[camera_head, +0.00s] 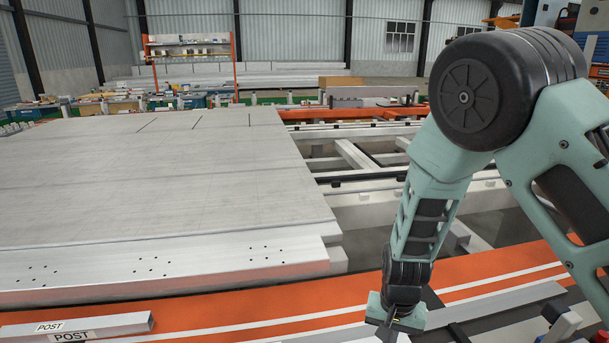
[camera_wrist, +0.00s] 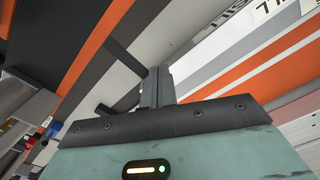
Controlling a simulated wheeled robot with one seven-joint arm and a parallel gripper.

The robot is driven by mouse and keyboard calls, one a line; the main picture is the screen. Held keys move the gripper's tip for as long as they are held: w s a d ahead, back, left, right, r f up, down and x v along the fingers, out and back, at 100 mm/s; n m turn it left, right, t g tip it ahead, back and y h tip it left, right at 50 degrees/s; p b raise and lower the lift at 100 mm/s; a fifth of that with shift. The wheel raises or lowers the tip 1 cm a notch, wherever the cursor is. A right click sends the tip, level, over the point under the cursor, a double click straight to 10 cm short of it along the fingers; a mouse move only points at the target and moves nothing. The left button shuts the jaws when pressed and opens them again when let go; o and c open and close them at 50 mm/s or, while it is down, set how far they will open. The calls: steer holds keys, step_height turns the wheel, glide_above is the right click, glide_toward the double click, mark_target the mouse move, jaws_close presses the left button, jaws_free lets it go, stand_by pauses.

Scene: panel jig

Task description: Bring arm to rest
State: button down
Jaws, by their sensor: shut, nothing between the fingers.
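My arm comes in from the right of the head view and bends down at its dark round joint. My gripper (camera_head: 393,333) hangs low at the bottom of that view, over the front edge of the jig, and its fingertips are cut off or hard to make out there. In the wrist view my gripper (camera_wrist: 157,82) shows its two dark fingers close together, shut and empty. Nothing is held.
A wide pale panel (camera_head: 150,190) lies on the jig at left. A bar labelled POST (camera_head: 110,325) lies at the front left. An orange strip (camera_head: 230,310) runs along the front. Open frame rails (camera_head: 355,155) lie behind my arm. The wrist view shows a SILL label (camera_wrist: 262,12).

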steer(key=s+a+r+n+y, duration=0.25)
steer(key=s+a+r, duration=0.25)
steer(key=r, duration=0.3)
steer(key=s+d+r+n+h+b, duration=0.1)
steer(key=s+r+n+h, duration=0.1)
steer(key=s+r+n, duration=0.7)
steer(key=s+r, duration=0.4)
steer(key=s, duration=0.4)
steer(key=shift+s+d+r, duration=0.15)
steer(key=shift+s+r, duration=0.05)
steer(key=shift+s, duration=0.2)
